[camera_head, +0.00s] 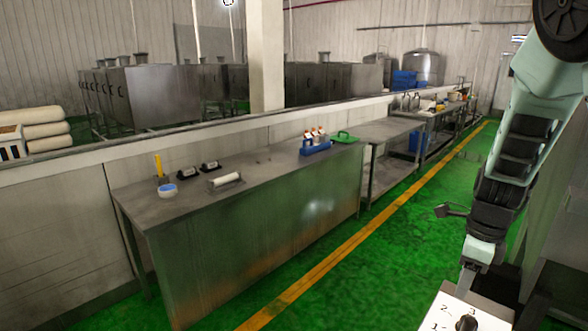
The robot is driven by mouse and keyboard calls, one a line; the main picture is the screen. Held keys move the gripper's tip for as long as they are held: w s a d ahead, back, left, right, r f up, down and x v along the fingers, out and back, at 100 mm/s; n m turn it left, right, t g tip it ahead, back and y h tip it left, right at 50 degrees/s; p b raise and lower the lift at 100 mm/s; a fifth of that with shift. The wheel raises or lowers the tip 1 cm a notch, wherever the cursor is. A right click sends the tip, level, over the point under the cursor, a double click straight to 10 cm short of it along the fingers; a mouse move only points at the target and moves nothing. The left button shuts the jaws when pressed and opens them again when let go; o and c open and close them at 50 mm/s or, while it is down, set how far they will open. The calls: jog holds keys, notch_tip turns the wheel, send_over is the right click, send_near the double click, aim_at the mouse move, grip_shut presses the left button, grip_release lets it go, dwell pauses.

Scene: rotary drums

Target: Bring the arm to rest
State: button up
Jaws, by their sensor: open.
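My arm comes down from the top right corner along the right side of the picture. My gripper (484,276) is at its lower end, pointing down at the lower right. It is open, and I see nothing held in it. Its fingers are small and dark, so their exact spread is hard to make out. Just below it in the picture is a pale panel (440,316) with numbers and a dark rotary knob (467,323). I cannot tell whether the gripper touches the panel. The panel's lower part is cut off by the picture edge.
A long steel table (260,175) stands left of the arm. It carries a blue tray (316,149) with bottles, a green board (345,138), a white roller (226,180) and a blue-white round item (167,189). Green floor (385,255) with a yellow line lies clear between table and arm.

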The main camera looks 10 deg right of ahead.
jog(key=s+a+n+b, duration=0.1)
jog(key=s+a+n, duration=0.2)
jog(key=a+n, duration=0.35)
jog(key=s+a+n+y+b, duration=0.1)
jog(key=s+a+n+b, duration=0.15)
jog(key=a+n, duration=0.4)
jog(key=s+a+n+b, duration=0.1)
jog(key=s+a+n, duration=0.2)
jog(key=a+n, duration=0.3)
jog(key=s+a+n+b, duration=0.1)
jog(key=s+a+n, duration=0.2)
jog(key=s+n, duration=0.3)
jog(key=s+a+n+h+b, duration=0.1)
jog(key=s+a+n, duration=0.3)
jog(key=n, duration=0.5)
jog(key=shift+s+f+n+b, duration=0.3)
jog(key=shift+s+n+b, duration=0.1)
jog(key=shift+s, duration=0.55)
jog(key=shift+c, duration=1.1)
jog(key=shift+d, duration=0.1)
